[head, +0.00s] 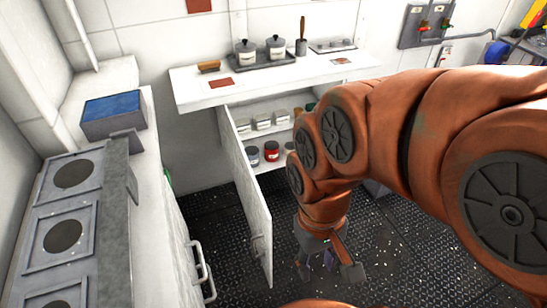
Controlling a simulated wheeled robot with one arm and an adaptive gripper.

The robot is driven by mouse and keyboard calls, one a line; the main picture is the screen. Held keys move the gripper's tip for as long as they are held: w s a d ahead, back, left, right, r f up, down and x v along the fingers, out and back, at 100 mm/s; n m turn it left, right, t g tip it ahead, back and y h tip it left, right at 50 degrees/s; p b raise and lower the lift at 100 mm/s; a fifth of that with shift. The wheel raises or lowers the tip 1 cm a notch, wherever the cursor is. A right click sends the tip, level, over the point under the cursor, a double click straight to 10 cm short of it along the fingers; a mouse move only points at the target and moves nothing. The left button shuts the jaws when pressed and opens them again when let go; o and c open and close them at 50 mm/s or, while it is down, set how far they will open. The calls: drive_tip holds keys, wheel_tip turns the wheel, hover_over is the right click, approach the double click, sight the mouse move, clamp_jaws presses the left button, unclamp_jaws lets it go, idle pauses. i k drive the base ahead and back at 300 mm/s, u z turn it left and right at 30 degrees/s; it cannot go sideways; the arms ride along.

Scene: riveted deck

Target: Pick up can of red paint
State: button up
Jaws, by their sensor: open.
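The can of red paint (271,152) stands upright on the lower shelf of the open cabinet (270,133), under the white counter. A dark grey-blue can (253,156) stands just left of it. My orange arm reaches in from the right and hides the right part of the shelves. My gripper (315,262) hangs low over the deck, in front of the cabinet and apart from the red can. It is open and appears empty; its fingers are small and partly dark against the floor.
The cabinet door (250,195) stands open toward me, left of my gripper. Several small containers (264,122) line the upper shelf. Pots (276,47) stand on the counter (190,90). A stove unit (65,235) fills the left side. The dark deck (372,250) near my gripper looks clear.

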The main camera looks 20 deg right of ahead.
sight(271, 147)
drive_tip(key=k, duration=1.35)
drive_tip(key=z, duration=0.9)
drive_tip(key=i, duration=2.4)
drive_tip(key=u, duration=1.65)
